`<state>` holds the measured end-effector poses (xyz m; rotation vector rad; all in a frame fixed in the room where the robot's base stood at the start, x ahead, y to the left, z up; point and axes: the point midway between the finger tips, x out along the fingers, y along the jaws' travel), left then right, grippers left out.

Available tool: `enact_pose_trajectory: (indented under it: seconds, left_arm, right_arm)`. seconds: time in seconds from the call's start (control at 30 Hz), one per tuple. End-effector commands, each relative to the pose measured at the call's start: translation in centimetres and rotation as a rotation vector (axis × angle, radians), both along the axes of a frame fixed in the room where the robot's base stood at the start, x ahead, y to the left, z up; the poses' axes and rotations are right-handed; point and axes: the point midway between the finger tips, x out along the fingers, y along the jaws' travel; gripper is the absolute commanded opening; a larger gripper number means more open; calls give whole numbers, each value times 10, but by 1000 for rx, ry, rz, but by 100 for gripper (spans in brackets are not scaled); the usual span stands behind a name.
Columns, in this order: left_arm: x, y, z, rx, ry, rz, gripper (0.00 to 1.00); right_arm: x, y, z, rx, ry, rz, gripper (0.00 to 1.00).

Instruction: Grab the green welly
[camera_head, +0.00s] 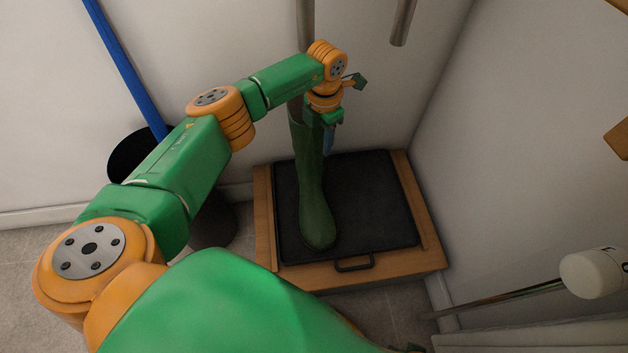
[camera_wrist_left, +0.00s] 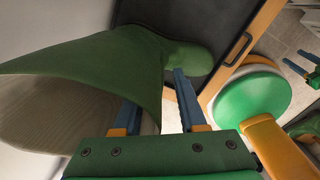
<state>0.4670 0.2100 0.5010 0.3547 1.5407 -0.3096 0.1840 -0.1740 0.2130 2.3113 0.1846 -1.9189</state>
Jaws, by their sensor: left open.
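The green welly (camera_head: 313,200) stands upright on a black tray (camera_head: 375,205), its toe toward the tray's front handle. My left gripper (camera_head: 328,145) is open at the top of its shaft. In the left wrist view the welly (camera_wrist_left: 145,62) fills the left side, with its pale-lined opening facing the camera. The left gripper's fingers (camera_wrist_left: 160,108) are apart with the welly's rim between them: one finger shows over the opening, the other outside the shaft. Contact is unclear. My right gripper (camera_wrist_left: 302,64) shows small at the right edge, its blue fingers apart and empty.
The tray sits in a wooden frame (camera_head: 427,220) in the wall corner. A dark bin (camera_head: 213,222) stands to its left, behind my arm, with a blue pole (camera_head: 125,70) above. A white cylinder (camera_head: 593,272) on a metal rod is at the right. Walls close in behind and right.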

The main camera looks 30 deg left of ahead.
Motion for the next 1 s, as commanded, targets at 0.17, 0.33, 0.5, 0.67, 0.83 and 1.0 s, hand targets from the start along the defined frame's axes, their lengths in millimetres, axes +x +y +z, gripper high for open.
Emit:
enact_pose_trajectory:
  seconds: [0.17, 0.33, 0.5, 0.67, 0.83, 1.0]
  left_arm:
    - [0, 0, 1, 0, -1, 0, 41]
    - [0, 0, 1, 0, -1, 0, 0]
    - [0, 0, 1, 0, -1, -1, 0]
    - [0, 0, 1, -1, 0, -1, 0]
    - [0, 0, 1, -1, 0, -1, 0]
    - [0, -1, 1, -1, 0, -1, 0]
  right_arm:
    - [0, 0, 1, 0, 0, 0, 52]
    - [0, 0, 1, 0, 0, 0, 52]
    - [0, 0, 1, 0, 0, 0, 52]
    - [0, -1, 1, -1, 0, -1, 52]
    - [0, -1, 1, -1, 0, -1, 52]
    - [0, -1, 1, -1, 0, 0, 52]
